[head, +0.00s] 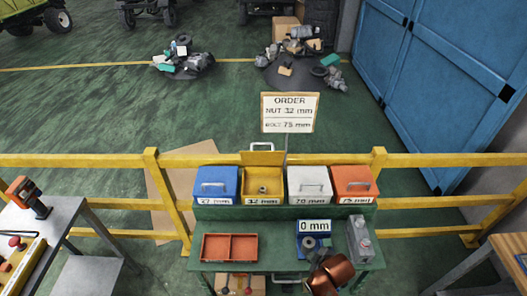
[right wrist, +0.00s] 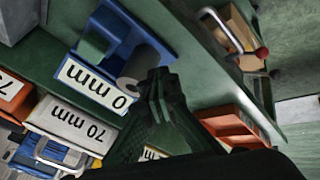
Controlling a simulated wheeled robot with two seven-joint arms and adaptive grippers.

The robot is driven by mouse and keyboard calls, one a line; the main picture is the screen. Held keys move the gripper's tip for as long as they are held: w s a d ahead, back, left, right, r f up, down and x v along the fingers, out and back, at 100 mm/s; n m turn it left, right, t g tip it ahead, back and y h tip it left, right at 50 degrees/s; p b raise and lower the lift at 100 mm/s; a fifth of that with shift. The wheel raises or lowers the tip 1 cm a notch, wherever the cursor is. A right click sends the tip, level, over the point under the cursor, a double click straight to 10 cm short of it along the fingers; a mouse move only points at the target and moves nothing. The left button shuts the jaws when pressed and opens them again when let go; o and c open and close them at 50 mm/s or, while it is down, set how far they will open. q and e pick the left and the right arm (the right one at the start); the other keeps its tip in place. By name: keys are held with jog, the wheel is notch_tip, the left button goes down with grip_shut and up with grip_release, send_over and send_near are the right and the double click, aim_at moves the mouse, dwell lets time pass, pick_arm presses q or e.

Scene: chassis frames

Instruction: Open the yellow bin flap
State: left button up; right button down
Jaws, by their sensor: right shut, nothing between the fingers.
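The yellow bin (head: 263,198), labelled 32 mm, stands in the row on the green bench. Its flap (head: 263,158) is raised at the back, so the bin is open and a nut (head: 262,189) shows inside. My right gripper shows in the right wrist view (right wrist: 154,84). It is shut and empty, close to the grey cylinder (right wrist: 135,73) of the blue 0 mm gauge; contact cannot be told. In the head view my right arm is at the bench's front right, apart from the yellow bin. My left gripper is not in view.
Blue (head: 216,184), white (head: 309,185) and orange (head: 354,184) bins beside the yellow one have their flaps down. An orange-red two-part tray (head: 230,247) lies front left. A grey box (head: 358,239) stands right of the gauge (head: 313,226). A yellow railing (head: 430,160) runs behind.

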jog(key=w+a+r+n+t, duration=0.2)
jog(key=w+a+r+n, duration=0.7)
jog(key=w+a, duration=0.1)
jog(key=n+t+h, duration=0.2)
jog(key=n+t, duration=0.3)
jog(key=n, duration=1)
send_near(263, 153)
notch_tip(263, 153, up, 3)
jog(key=w, duration=0.1)
jog(key=x, duration=0.7)
jog(key=p+x, duration=0.1)
jog(key=x, duration=0.2)
jog(key=shift+f, duration=0.35)
